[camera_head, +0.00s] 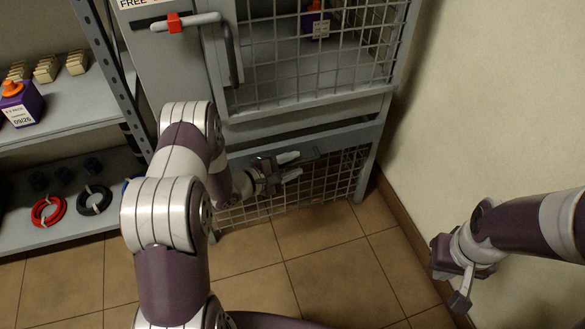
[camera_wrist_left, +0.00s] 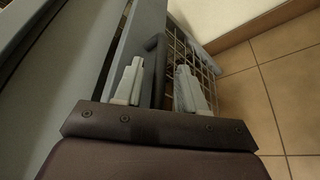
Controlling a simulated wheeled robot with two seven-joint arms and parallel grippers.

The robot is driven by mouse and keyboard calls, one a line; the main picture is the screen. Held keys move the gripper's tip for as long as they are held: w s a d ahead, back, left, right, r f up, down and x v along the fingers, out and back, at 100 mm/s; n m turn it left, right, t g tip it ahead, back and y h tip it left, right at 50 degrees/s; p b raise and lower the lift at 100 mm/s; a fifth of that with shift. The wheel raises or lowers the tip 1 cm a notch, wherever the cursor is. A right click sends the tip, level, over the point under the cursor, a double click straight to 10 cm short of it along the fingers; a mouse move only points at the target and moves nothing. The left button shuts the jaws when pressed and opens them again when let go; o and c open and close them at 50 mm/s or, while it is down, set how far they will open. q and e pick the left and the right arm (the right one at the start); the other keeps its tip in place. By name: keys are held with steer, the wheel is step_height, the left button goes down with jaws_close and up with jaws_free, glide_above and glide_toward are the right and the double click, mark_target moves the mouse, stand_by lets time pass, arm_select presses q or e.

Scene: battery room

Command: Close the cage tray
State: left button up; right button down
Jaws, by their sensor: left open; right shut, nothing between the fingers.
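The grey cage cabinet (camera_head: 300,112) stands against the wall, with a wire-mesh upper section and a lower mesh front, which I take for the cage tray (camera_head: 325,184). Its grey top rail runs below the upper section. How far the tray is out is hard to tell. My left gripper (camera_head: 291,166) is open at this mesh front, near the rail. In the left wrist view, a dark handle bar (camera_wrist_left: 153,62) shows between the open fingers, with the mesh (camera_wrist_left: 190,58) beyond; contact is unclear. My right gripper (camera_head: 461,300) is shut and empty at the right, away from the cabinet.
A purple battery (camera_head: 318,22) sits behind the upper mesh. A red-tipped lever handle (camera_head: 174,22) is on the cabinet. The shelf (camera_head: 60,130) at left holds another purple battery (camera_head: 22,103) and cable coils. The wall (camera_head: 480,110) bounds the right. The tiled floor (camera_head: 330,270) is clear.

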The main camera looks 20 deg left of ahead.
arm_select(q)
steer(key=shift+w+d, duration=0.1)
steer(key=shift+w, duration=0.1)
jaws_close()
steer(key=w+a, duration=0.2)
steer(key=w, duration=0.1)
steer(key=shift+w+a+r, duration=0.1)
steer(key=shift+w+a, duration=0.1)
jaws_free()
